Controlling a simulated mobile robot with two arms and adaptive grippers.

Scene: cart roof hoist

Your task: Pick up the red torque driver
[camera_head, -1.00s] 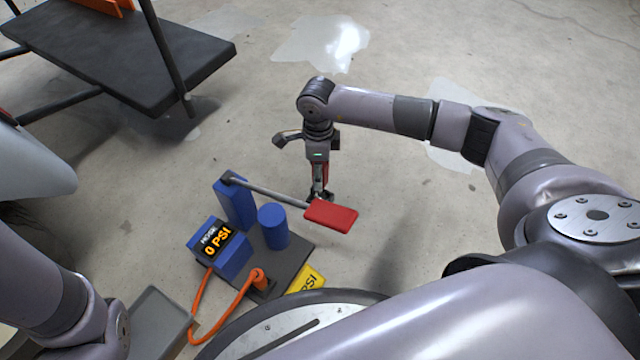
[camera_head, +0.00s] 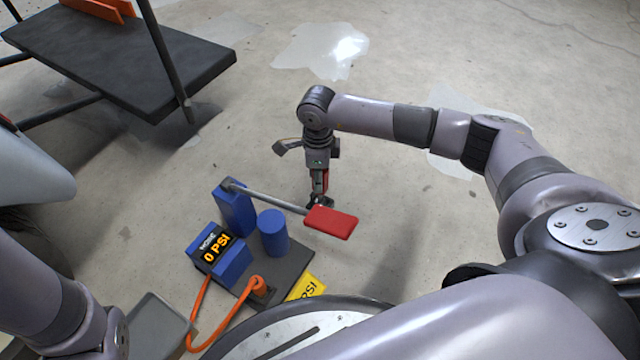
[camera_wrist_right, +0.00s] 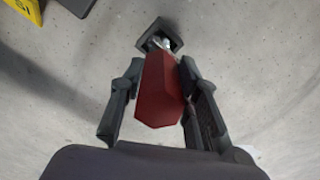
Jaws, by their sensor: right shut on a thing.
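The red torque driver (camera_wrist_right: 158,92) fills the middle of the right wrist view, with a metallic tip beyond its red body. My right gripper (camera_wrist_right: 162,70) has a finger on each side of the red body and is shut on it. A dark square piece surrounds the metallic tip; I cannot tell whether it belongs to the driver or stands on the floor. In the head view my right gripper (camera_head: 319,190) points down just behind the red lever end, with a strip of the red driver (camera_head: 325,182) showing. My left gripper is out of view.
A blue hand pump (camera_head: 236,211) with a 0 PSI display, orange hose and red lever pad (camera_head: 332,222) stands close in front of my right gripper. A grey tray (camera_head: 155,325) lies lower left. A dark platform (camera_head: 130,65) is upper left. Floor to the right is clear.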

